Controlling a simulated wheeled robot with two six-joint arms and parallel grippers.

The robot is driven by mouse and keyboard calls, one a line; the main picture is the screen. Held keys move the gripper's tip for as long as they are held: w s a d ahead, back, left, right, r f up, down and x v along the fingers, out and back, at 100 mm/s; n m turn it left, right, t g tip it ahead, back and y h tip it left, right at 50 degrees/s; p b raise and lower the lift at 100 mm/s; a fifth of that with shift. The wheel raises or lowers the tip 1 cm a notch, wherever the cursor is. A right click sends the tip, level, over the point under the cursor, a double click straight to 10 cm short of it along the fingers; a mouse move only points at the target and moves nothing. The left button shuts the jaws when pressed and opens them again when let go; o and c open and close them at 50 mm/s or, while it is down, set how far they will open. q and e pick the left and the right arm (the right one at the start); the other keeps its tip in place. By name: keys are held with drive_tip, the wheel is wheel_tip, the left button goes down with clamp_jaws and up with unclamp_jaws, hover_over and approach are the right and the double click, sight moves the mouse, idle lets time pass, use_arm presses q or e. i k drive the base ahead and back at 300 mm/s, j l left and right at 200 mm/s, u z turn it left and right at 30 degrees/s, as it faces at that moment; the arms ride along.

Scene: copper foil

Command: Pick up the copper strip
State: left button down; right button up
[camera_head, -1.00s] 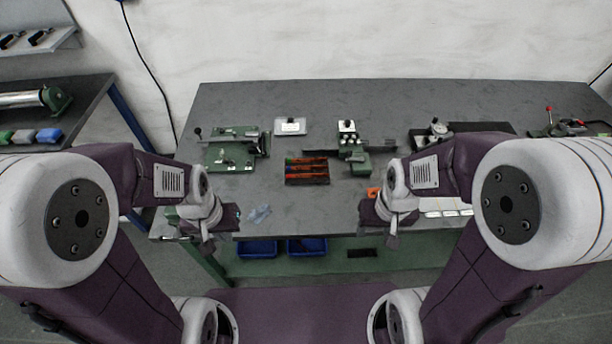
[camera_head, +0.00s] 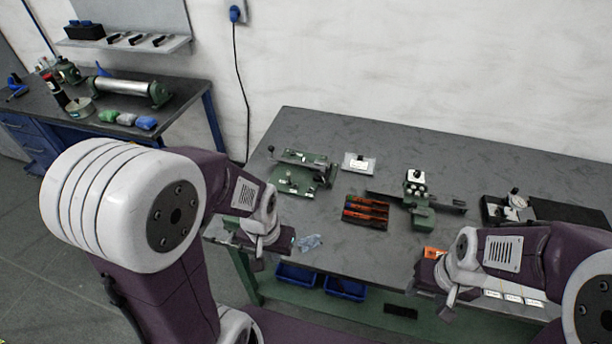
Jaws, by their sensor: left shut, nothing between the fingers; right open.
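A dark tray (camera_head: 346,217) on the grey workbench holds several orange-red strips (camera_head: 366,205); I cannot tell whether one of them is the copper strip. A small orange piece (camera_head: 434,252) lies at the bench's front edge beside my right gripper. My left gripper (camera_head: 284,240) is over the front left edge of the bench, shut and empty, left of a crumpled clear-blue scrap (camera_head: 310,242). My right gripper (camera_head: 430,276) is open at the front edge, right of the tray. The fingertips of both are largely hidden by my arms.
Green fixtures (camera_head: 300,175) and a green clamp device (camera_head: 418,190) stand behind the tray. A white-topped block (camera_head: 359,163) sits at the back. Blue bins (camera_head: 345,288) are below the bench. A second bench (camera_head: 190,100) with a roller stands at the left. The front middle of the workbench is clear.

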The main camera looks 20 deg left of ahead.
sight(346, 212)
drive_tip(key=i+u, duration=0.1)
drive_tip(key=u, duration=0.25)
drive_tip(key=i+u, duration=0.15)
drive_tip(key=u, duration=0.2)
drive_tip(key=i+u, duration=0.1)
drive_tip(key=u, duration=0.25)
